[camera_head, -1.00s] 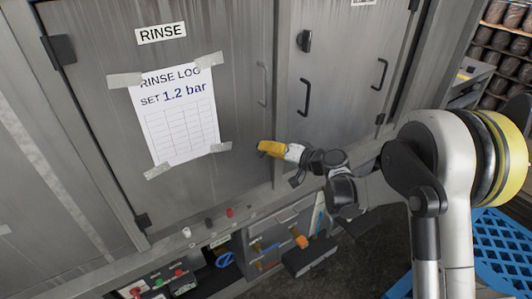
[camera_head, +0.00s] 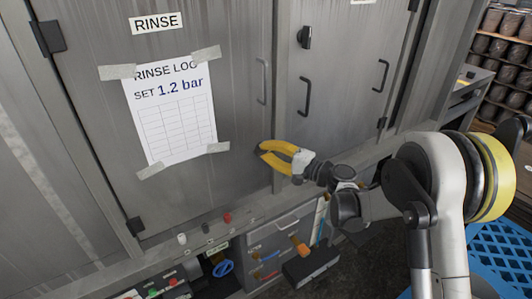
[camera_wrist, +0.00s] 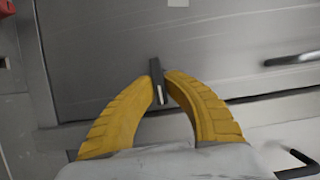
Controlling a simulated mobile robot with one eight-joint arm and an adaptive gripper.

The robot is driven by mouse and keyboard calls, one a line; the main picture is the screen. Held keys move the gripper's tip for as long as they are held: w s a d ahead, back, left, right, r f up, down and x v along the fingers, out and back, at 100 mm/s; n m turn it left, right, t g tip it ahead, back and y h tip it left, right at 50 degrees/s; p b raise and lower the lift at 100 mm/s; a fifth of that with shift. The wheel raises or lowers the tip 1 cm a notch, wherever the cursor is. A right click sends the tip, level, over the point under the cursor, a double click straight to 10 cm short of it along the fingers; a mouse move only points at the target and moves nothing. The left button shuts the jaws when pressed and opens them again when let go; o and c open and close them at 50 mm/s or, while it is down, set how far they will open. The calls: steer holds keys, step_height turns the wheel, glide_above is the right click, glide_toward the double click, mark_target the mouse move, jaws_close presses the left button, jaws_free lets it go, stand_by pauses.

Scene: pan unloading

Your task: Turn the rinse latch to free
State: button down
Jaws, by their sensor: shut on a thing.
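The rinse latch (camera_wrist: 155,78) is a small dark bar with a pale mark on its near end, in the middle of the wrist view. It sits near the edge of the grey RINSE door (camera_head: 230,130) and points across that edge, crosswise to the door handle. My gripper (camera_wrist: 162,88) has its two yellow fingertips on either side of the latch, shut on it. In the head view my gripper (camera_head: 260,149) is at the lower right edge of the RINSE door, and its fingers hide the latch.
A grey handle (camera_head: 262,80) is on the RINSE door above my gripper. The cabinet to the right has a black handle (camera_head: 304,98) and a black latch (camera_head: 304,37). A taped rinse log (camera_head: 173,115) hangs left.

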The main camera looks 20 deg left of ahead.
stand_by(0.3)
steer(key=c, duration=1.5)
jaws_free()
steer(key=shift+a, duration=0.1)
steer(key=shift+o, duration=0.2)
steer(key=v, duration=1.2)
